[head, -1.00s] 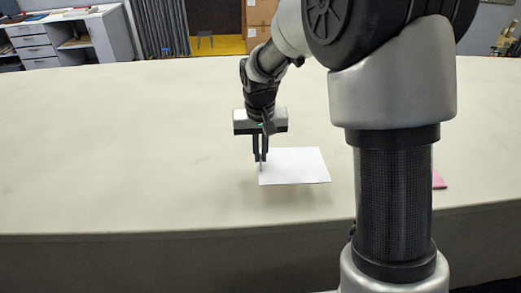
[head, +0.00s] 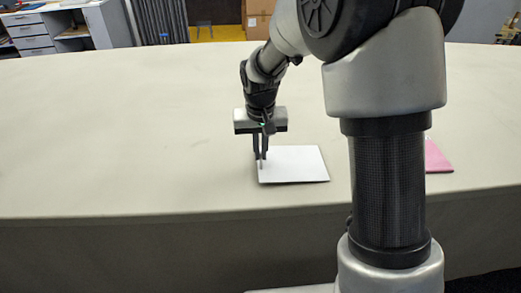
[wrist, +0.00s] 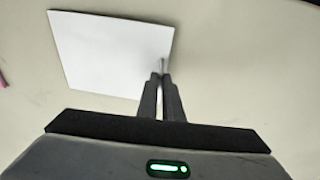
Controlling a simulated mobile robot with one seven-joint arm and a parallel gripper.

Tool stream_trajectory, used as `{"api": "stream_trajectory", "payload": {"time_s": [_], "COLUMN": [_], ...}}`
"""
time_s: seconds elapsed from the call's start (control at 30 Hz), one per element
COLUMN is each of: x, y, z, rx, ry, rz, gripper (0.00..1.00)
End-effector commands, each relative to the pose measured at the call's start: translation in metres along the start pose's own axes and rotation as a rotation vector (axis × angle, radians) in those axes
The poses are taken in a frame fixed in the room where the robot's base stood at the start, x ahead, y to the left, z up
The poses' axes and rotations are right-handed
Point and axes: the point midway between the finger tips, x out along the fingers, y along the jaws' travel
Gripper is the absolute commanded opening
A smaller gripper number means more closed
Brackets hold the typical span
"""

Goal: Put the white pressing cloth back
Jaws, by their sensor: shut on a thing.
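The white pressing cloth (head: 295,164) is a flat, stiff-looking white rectangle near the table's front edge, left of my arm's column. My gripper (head: 261,160) points down at its left edge, with the fingers shut on that edge. In the wrist view the cloth (wrist: 110,50) spreads up and left from the fingertips (wrist: 162,68), which pinch it by its edge. A thin shadow shows along its near side in the head view. I cannot tell whether it touches the table or hangs just above it.
A pink folded piece (head: 437,157) lies on the long pale table (head: 120,140) to the right, partly behind my arm. A bit of pink also shows at the left edge of the wrist view (wrist: 3,82). The table's left and far parts are clear.

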Motion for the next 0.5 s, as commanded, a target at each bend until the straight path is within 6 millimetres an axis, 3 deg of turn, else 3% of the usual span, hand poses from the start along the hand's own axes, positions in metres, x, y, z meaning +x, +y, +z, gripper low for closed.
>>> {"api": "stream_trajectory", "payload": {"time_s": [0.4,0.5], "x": [0.0029,0.0023], "y": [0.0000,0.0000], "z": [0.0006,0.0005], "rx": [0.000,0.000], "ry": [-0.001,0.000], "rz": [0.000,0.000], "gripper": [0.00,0.20]}}
